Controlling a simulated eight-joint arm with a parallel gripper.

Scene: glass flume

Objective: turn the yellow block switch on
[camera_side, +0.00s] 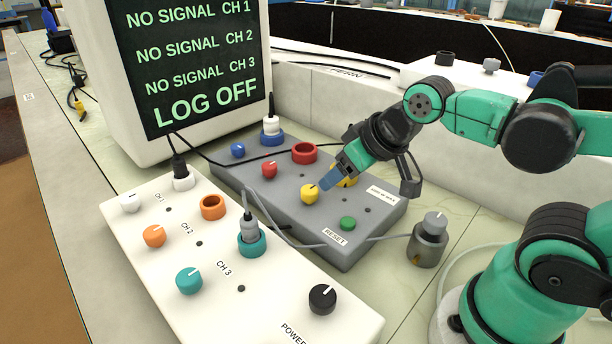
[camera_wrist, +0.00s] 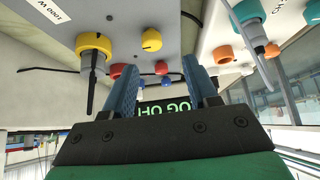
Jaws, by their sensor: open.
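The yellow knob (camera_side: 310,194) with a pale pointer line sits on the grey block (camera_side: 345,250), in front of a yellow ring socket (camera_side: 350,178) partly hidden by my gripper. My gripper (camera_side: 328,181) has its blue fingers just right of and close to the yellow knob; contact cannot be told. In the wrist view the two fingers (camera_wrist: 161,66) stand apart with nothing between them. The yellow knob (camera_wrist: 151,39) shows just above and between their tips, and the yellow socket (camera_wrist: 95,45), with a dark plug in it, is to the left.
On the grey block are a red knob (camera_side: 269,170), red socket (camera_side: 304,153), blue knob (camera_side: 238,150) and green button (camera_side: 347,223). A white box (camera_side: 250,300) with several knobs stands in front. A monitor (camera_side: 180,70) reads LOG OFF. Cables cross the block.

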